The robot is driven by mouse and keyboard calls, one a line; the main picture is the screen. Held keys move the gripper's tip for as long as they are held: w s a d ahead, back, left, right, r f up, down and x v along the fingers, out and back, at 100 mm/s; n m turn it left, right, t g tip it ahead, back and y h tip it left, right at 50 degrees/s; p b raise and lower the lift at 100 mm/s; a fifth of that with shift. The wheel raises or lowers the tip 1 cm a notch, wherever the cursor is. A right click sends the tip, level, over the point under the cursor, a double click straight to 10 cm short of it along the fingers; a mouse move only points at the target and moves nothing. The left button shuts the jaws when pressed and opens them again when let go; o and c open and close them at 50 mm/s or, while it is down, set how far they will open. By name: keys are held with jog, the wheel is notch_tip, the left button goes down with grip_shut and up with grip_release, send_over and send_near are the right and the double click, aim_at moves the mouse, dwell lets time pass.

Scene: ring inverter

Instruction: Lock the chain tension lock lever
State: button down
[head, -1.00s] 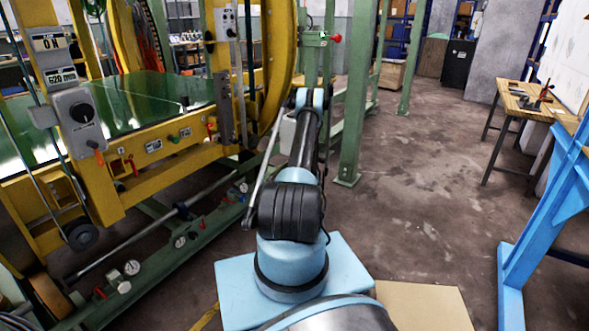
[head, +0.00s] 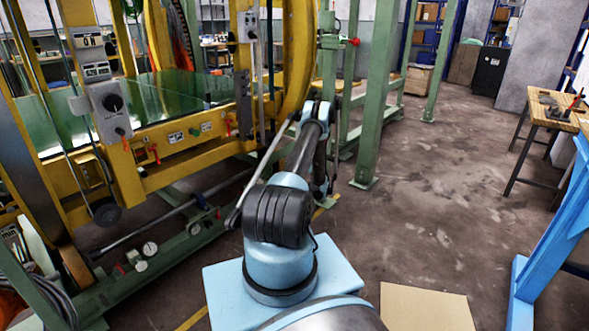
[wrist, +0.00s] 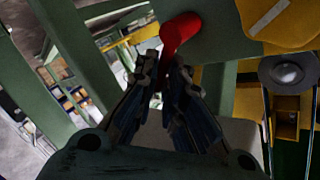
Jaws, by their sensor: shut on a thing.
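In the wrist view a red lever (wrist: 179,34) with a rounded end juts from a dark green part of the frame. My gripper (wrist: 165,72) is right at it, its two dark fingers shut on the lever's lower part, with a little red showing between them. In the head view my gripper is hidden behind my arm, which reaches toward the ring frame. A red-knobbed lever (head: 353,41) sticks out right from a green post there; I cannot tell whether it is the same lever.
The yellow ring frame (head: 300,55) stands ahead, with a control box (head: 110,108) and small red levers (head: 155,153) at left. A green post (head: 368,120) stands right of my arm. A workbench (head: 548,112) and blue frame (head: 545,230) are at right. Open floor lies between.

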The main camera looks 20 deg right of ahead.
jog(key=shift+s+a+r+n+t+h, duration=0.1)
jog(key=shift+s+r+n+t+h, duration=0.1)
jog(key=shift+s+n+t+h, duration=0.3)
jog(key=shift+w, duration=0.15)
jog(key=c, duration=2)
grip_release()
jog(key=shift+a, duration=0.1)
jog(key=shift+o, duration=0.2)
jog(key=shift+w+a, duration=0.1)
jog(key=shift+w, duration=0.05)
jog(key=shift+y, duration=0.3)
